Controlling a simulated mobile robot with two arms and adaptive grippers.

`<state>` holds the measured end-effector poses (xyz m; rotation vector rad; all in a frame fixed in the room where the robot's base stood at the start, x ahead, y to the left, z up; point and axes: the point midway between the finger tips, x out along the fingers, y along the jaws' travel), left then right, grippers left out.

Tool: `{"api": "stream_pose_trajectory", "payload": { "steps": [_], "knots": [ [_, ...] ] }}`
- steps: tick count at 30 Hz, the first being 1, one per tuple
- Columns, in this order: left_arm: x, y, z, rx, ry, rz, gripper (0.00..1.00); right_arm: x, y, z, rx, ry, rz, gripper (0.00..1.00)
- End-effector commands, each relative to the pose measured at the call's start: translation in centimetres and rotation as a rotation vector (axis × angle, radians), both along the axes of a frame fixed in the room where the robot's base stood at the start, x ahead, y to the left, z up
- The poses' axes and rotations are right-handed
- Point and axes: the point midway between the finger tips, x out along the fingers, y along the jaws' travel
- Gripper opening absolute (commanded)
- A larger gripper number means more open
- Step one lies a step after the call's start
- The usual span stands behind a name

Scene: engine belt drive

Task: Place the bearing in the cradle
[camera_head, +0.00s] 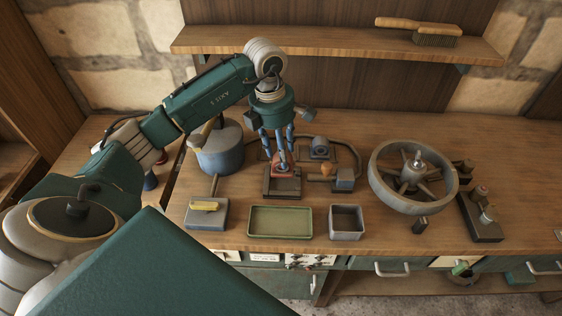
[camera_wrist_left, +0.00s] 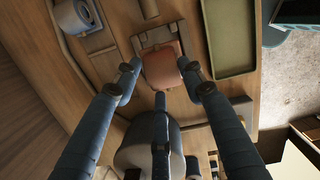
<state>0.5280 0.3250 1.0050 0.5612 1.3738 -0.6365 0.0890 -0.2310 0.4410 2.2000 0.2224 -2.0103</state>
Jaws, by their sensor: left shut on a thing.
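The bearing, a reddish block-like piece (camera_head: 278,170), shows between the fingers of my left gripper (camera_head: 279,158) in the head view. It also shows in the left wrist view (camera_wrist_left: 163,67), with fingertips on both sides of it and a third finger below. My left gripper is shut on it and points down. The cradle, a brown blocky base (camera_head: 282,188), is directly under the bearing; its edge shows beyond the bearing in the left wrist view (camera_wrist_left: 153,36). I cannot tell whether the bearing touches the cradle. My right gripper is not in view.
A green tray (camera_head: 280,235) and a square bin (camera_head: 347,236) stand in front. A grey-blue pot (camera_head: 218,150) is left, and a small block with an orange knob (camera_head: 343,180) is right. A large spoked wheel (camera_head: 377,185) stands farther right. A shelf (camera_head: 330,47) runs behind.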

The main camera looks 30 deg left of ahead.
Motion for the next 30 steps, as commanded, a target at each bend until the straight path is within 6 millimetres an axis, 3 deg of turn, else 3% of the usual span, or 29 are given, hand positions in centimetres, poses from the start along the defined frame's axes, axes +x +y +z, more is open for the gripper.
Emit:
{"api": "stream_pose_trajectory", "payload": {
  "steps": [5, 16, 27, 28, 30],
  "knots": [
    [0.1, 0.0, -1.8, -0.002, -0.002, 0.001, 0.0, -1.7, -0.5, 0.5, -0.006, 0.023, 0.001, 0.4],
    [0.0, 0.0, -5.7, -0.002, -0.001, 0.001, 0.0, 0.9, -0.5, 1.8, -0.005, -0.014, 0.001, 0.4],
    [0.1, 0.0, -6.3, 0.0, -0.003, 0.0, 0.0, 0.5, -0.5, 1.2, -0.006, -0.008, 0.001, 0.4],
    [0.0, 0.0, -6.3, 0.0, -0.001, 0.0, 0.46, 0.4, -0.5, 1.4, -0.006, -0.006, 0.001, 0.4],
    [0.0, 0.0, -6.2, -0.001, -0.001, 0.0, 0.59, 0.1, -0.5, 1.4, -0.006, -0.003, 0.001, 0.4]
  ]
}}
